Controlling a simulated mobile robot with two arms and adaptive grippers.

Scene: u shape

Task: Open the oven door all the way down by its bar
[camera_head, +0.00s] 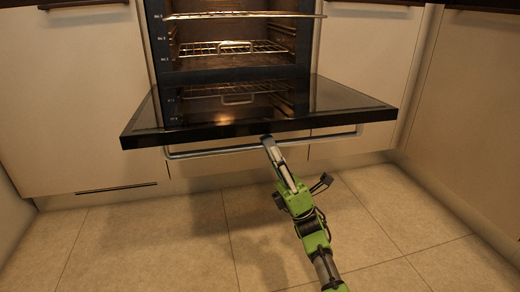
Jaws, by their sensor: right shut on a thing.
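The oven (235,47) stands in the cabinet run at the top middle, with its cavity and racks in view. Its black glass door (330,100) is swung down and lies about level, its front edge towards me. The metal bar (215,150) runs along below that front edge. My right gripper (268,143), on a green arm, reaches up from the lower right and is shut on the bar right of its middle. The fingertips are partly hidden at the bar and door edge. My left gripper is not in view.
Wire racks (240,15) sit inside the oven. Cream cabinet fronts (65,100) stand on the left, with more cabinets (470,110) along the right side. The tiled floor (150,235) in front of and below the door is clear apart from my arm.

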